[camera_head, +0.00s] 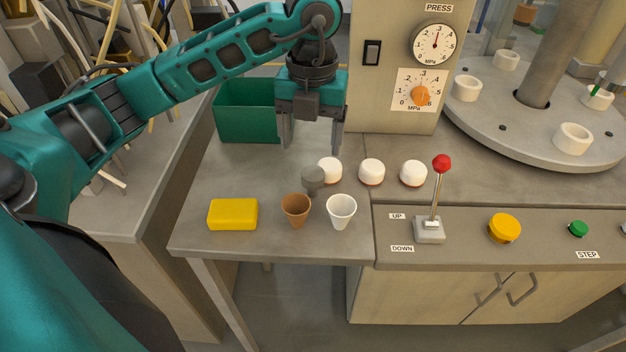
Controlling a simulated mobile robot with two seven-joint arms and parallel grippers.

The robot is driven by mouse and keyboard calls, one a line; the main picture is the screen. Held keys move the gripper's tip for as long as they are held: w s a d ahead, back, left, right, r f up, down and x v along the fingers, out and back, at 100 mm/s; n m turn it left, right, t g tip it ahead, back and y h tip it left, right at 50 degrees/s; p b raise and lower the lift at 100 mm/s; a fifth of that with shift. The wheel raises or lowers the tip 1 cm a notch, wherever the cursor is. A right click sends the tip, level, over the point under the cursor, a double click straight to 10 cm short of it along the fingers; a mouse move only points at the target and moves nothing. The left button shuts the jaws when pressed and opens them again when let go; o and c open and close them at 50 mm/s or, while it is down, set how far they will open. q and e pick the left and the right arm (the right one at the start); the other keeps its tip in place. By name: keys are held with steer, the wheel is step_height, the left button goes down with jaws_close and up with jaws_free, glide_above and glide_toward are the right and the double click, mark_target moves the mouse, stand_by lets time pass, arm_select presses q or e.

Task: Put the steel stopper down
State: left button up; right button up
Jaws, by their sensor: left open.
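The steel stopper (313,179), a small grey piece, is on the bench top, just left of and in front of the leftmost white cap (330,170). It partly overlaps that cap in the picture, and I cannot tell if they touch. My left gripper (312,150) points down behind and above the stopper in the view. Its two fingers are spread, with nothing between them, and they show apart from the stopper. My right gripper is not in view.
Two more white caps with red rims (372,171) stand to the right. A yellow block (233,214), a brown cup (296,209) and a white cup (341,210) line the front. A green bin (247,122) stands behind left; a red-knobbed lever (437,195) right.

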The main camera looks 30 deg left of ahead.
mark_target(313, 173)
arm_select(q)
steer(key=f, duration=0.7)
steer(key=shift+w+f, duration=0.35)
steer(key=shift+r, duration=0.1)
steer(key=c, duration=1.2)
